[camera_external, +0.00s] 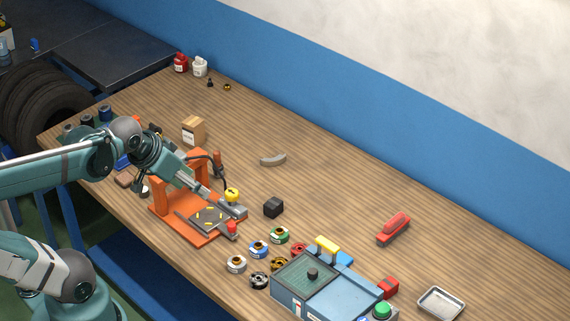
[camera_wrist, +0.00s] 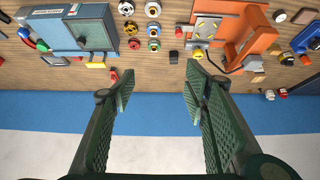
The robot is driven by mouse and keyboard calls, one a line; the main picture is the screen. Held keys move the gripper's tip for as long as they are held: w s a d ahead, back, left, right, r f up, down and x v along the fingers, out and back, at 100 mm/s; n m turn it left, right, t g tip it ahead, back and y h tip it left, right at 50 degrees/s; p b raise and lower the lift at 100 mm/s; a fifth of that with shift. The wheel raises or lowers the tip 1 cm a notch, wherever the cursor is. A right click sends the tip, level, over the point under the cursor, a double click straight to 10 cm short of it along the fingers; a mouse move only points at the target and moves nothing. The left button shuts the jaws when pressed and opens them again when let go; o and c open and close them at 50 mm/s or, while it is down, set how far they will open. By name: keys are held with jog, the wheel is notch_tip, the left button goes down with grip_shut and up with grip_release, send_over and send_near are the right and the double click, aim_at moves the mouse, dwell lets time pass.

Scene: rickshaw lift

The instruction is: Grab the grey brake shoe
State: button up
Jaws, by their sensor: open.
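The grey brake shoe (camera_external: 273,160) is a small curved piece lying on the wooden bench (camera_external: 335,190), behind and to the right of the orange fixture in the external view. I cannot make it out in the wrist view, where my right-hand finger may cover it. My gripper (camera_external: 203,190) is above the orange fixture, to the left of the shoe and apart from it. In the wrist view my gripper (camera_wrist: 158,88) has its two fingers wide apart with nothing between them.
The orange fixture (camera_external: 160,207) with a yellow knob (camera_external: 232,194) stands below my gripper. A black cube (camera_external: 273,207) lies in front of the shoe. A cardboard box (camera_external: 193,131) stands to its left. The bench to the shoe's right is clear; the blue wall (camera_external: 350,120) runs behind.

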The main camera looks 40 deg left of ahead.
jog(key=w+a+r+m+g, duration=0.1)
jog(key=w+a+r, duration=0.1)
jog(key=w, duration=0.5)
jog(key=w+a+r+m+g, duration=0.1)
jog(key=w+a+r, duration=0.1)
jog(key=w, duration=0.4)
jog(key=m+g, duration=0.5)
send_over(270, 157)
jog(key=f, duration=2.9)
jog(key=shift+s+d+f, duration=0.1)
jog(key=shift+d, duration=0.15)
jog(key=shift+a+f+m, duration=0.15)
jog(key=shift+f+m, duration=0.15)
jog(key=shift+f, duration=0.1)
jog(key=shift+f, duration=1.25)
